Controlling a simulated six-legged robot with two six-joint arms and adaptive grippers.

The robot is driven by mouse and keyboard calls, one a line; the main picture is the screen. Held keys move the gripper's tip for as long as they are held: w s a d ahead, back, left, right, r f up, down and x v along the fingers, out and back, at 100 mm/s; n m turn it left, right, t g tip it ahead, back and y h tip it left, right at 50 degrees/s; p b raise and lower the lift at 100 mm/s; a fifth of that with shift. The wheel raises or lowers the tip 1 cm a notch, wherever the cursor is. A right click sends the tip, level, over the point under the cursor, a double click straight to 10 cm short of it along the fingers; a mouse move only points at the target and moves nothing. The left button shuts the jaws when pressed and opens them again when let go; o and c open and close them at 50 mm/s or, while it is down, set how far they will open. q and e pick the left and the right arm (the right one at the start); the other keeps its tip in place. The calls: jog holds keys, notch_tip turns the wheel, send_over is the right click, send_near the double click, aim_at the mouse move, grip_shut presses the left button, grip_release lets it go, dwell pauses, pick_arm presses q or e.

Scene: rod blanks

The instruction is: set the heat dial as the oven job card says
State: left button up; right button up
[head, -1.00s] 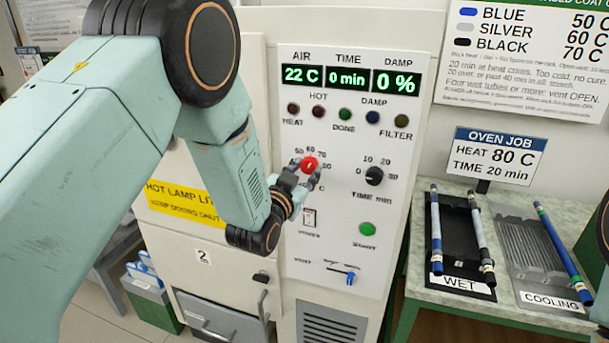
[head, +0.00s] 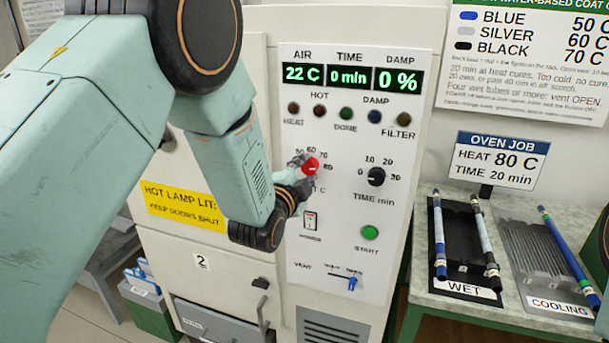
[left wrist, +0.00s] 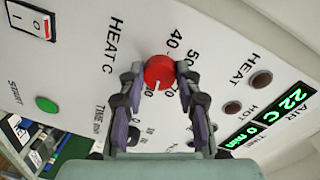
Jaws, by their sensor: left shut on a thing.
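The red heat dial (head: 311,165) is on the oven's white control panel. It also shows in the left wrist view (left wrist: 159,71). My left gripper (left wrist: 160,76) is shut on the dial, one finger on each side. In the left wrist view the dial's white mark points down, which is the panel's right, near the 80 seen in the head view; the fingers partly cover the scale, so the exact setting is hard to read. The oven job card (head: 500,160) reads HEAT 80 C, TIME 20 min. My right gripper is not in view.
The black time dial (head: 376,176), green start button (head: 370,232), power switch (head: 310,220) and blue vent slider (head: 351,283) are close by on the panel. The air display (head: 303,74) reads 22 C. Rods lie on the wet rack (head: 464,240) and cooling rack (head: 540,250) at right.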

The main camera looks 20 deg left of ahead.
pick_arm(q)
jog(key=shift+r+m, duration=0.1)
jog(key=shift+m, duration=0.6)
jog(key=o, duration=1.2)
jog(key=shift+c, duration=0.2)
jog(key=s, duration=1.2)
jog(key=shift+a+r, duration=0.2)
jog(key=shift+r, duration=0.15)
